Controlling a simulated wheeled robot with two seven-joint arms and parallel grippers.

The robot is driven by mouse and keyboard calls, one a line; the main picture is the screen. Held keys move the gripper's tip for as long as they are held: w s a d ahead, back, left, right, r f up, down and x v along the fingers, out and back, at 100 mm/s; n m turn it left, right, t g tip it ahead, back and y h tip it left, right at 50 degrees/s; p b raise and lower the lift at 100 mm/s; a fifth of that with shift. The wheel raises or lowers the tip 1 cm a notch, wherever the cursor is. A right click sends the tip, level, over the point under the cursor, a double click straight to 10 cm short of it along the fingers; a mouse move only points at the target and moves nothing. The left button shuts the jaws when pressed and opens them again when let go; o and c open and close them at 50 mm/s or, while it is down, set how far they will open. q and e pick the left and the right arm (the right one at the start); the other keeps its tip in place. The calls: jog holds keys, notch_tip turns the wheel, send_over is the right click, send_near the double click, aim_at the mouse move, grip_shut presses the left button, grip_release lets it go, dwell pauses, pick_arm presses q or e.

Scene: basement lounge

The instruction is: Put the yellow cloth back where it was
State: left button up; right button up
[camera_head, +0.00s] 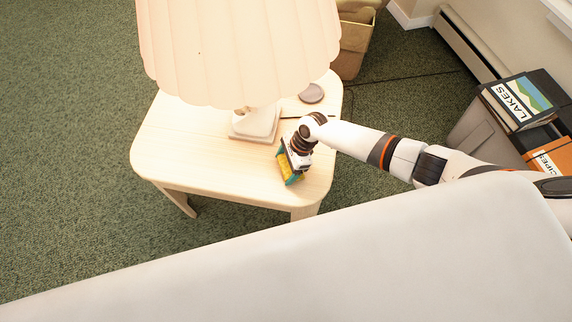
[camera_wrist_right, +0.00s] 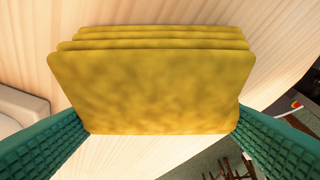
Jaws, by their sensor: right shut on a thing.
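My right gripper (camera_head: 292,175) is over the light wooden side table (camera_head: 170,140), near its front right part. Its teal fingers are shut on the yellow cloth (camera_head: 286,168), which is folded in layers. In the right wrist view the yellow cloth (camera_wrist_right: 150,90) fills the space between the two teal fingers of the right gripper (camera_wrist_right: 160,132). The wooden tabletop (camera_wrist_right: 30,50) shows behind it. I cannot tell whether the cloth touches the tabletop. My left gripper is not in view.
A lamp with a large pleated shade (camera_head: 240,50) and pale base (camera_head: 255,124) stands on the table, left of the gripper. A round grey disc (camera_head: 312,93) lies at the back. A bin with books (camera_head: 520,100) stands right. A large white surface (camera_head: 300,260) fills the foreground.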

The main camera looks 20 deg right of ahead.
jog(key=shift+f, duration=0.2)
jog(key=o, duration=0.7)
jog(key=shift+o, duration=0.9)
jog(key=shift+r, duration=0.1)
jog(key=p+v, duration=0.2)
jog(key=v, duration=1)
jog(key=shift+r+p, duration=0.2)
jog(key=shift+p, duration=0.1)
jog(key=shift+a, duration=0.1)
